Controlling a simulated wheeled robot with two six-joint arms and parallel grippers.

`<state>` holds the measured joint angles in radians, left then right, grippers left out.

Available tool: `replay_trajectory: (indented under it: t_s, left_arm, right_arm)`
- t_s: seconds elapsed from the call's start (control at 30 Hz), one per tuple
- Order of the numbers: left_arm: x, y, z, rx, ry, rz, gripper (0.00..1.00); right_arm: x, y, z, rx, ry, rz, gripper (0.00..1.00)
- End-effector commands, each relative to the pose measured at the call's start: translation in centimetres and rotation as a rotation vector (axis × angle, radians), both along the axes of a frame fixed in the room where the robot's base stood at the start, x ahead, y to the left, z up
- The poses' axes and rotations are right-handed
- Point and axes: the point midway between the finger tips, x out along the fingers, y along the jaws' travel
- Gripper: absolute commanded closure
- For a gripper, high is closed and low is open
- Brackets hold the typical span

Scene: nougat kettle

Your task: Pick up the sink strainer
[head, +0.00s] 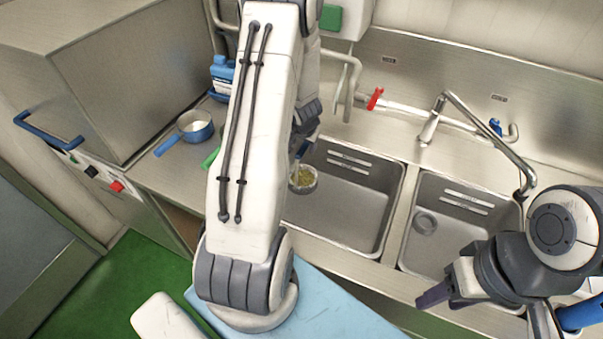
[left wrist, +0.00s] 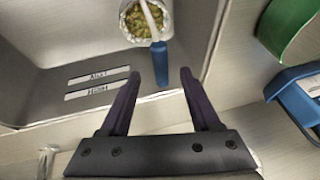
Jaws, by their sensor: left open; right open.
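The sink strainer (left wrist: 135,24) is a round, pale cup filled with greenish-yellow bits, with a light bar across it and a blue grip (left wrist: 159,65). In the head view the strainer (head: 303,181) shows in the left basin, partly hidden by my left arm. My left gripper (left wrist: 159,74) is open, its dark fingertips on either side of the blue grip's end in the wrist view. I cannot tell whether they touch it. In the head view my left gripper (head: 299,150) is mostly hidden by its arm. My right gripper (head: 447,291) is open and empty at the lower right.
The left basin (head: 345,222) and right basin (head: 415,250) are separated by a steel divider. A tap (head: 462,110) stands behind the right basin. A blue-handled pan (head: 194,133) rests on the left counter. A green object (left wrist: 285,25) and a blue container (left wrist: 298,95) are near my left gripper.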

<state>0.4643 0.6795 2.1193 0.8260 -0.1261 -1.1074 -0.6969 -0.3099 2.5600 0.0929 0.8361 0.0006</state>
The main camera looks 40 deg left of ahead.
Motion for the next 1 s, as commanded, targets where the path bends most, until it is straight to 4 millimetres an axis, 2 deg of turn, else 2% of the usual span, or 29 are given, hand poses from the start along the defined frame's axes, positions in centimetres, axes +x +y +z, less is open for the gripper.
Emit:
replay_trajectory:
  t_s: [0.03, 0.1, 0.27, 0.53, 0.87, 0.93, 1.0]
  left_arm:
    - [0.3, 0.2, -1.4, -0.001, 0.001, 0.000, 0.37]
    - [0.7, 0.5, -2.3, -0.001, 0.001, 0.000, 0.37]
    - [1.3, 0.9, -3.6, -0.002, 0.000, -0.001, 0.37]
    - [2.6, 2.1, -7.1, -0.004, 0.001, -0.002, 0.37]
    - [3.0, 2.3, -7.6, -0.003, -0.001, -0.003, 0.37]
    - [3.0, 2.3, -7.6, -0.003, -0.001, -0.003, 0.56]
    - [3.0, 2.3, -7.6, -0.003, -0.001, -0.004, 0.83]
  right_arm:
    - [0.0, 0.0, -1.0, 0.000, 0.000, 0.000, 0.50]
    - [0.0, 0.0, -1.5, 0.000, 0.000, 0.001, 0.50]
    - [0.0, 0.0, -2.0, 0.000, 0.000, 0.001, 0.50]
    - [0.0, 0.0, -3.6, 0.000, 0.000, 0.001, 0.50]
    - [0.0, 0.0, -3.7, 0.000, 0.000, 0.001, 0.50]
    - [0.0, 0.0, -3.7, 0.000, 0.000, 0.001, 0.50]
    - [0.0, 0.0, -3.7, 0.000, 0.000, 0.001, 0.50]
